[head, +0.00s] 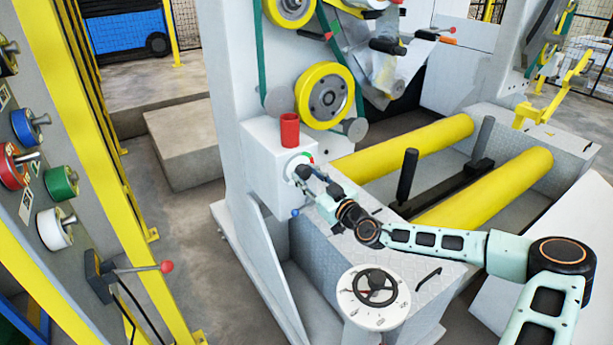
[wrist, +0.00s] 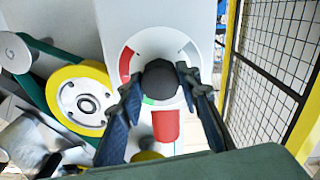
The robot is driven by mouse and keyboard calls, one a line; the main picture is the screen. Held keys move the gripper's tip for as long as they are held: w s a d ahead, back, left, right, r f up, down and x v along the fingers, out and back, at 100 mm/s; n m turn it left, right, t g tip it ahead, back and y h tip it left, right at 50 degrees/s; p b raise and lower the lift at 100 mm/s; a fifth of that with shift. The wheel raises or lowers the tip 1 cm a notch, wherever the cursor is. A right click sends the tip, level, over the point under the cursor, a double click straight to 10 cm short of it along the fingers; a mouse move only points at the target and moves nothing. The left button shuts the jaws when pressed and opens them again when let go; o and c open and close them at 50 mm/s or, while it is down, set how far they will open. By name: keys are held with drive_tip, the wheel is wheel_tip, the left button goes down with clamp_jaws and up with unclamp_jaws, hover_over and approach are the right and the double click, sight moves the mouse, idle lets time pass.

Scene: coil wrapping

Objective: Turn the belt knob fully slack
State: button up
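The belt knob (wrist: 160,80) is a dark round knob on a white dial face (wrist: 150,40), seen nearly head-on in the wrist view. A red arc shows at the dial's left and a bit of green at its bottom. No pointer mark on the knob can be made out. My gripper (wrist: 159,84) reaches the dial with one finger on each side of the knob, and the fingertips appear to press its sides. In the head view my gripper (head: 303,175) is at the dial on the white box (head: 262,165), covering most of the knob.
A red cup-like cylinder (head: 289,130) stands on the box, close to my gripper. A yellow-rimmed wheel (head: 325,95) with a green belt (head: 261,60) is above. A handwheel (head: 374,287) sits below my arm. Yellow rollers (head: 405,148) lie to the right.

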drive_tip(key=c, duration=0.5)
drive_tip(key=shift+c, duration=0.2)
drive_tip(key=shift+r+n+p, duration=0.1)
drive_tip(key=shift+n+p, duration=0.2)
drive_tip(key=shift+p, duration=0.2)
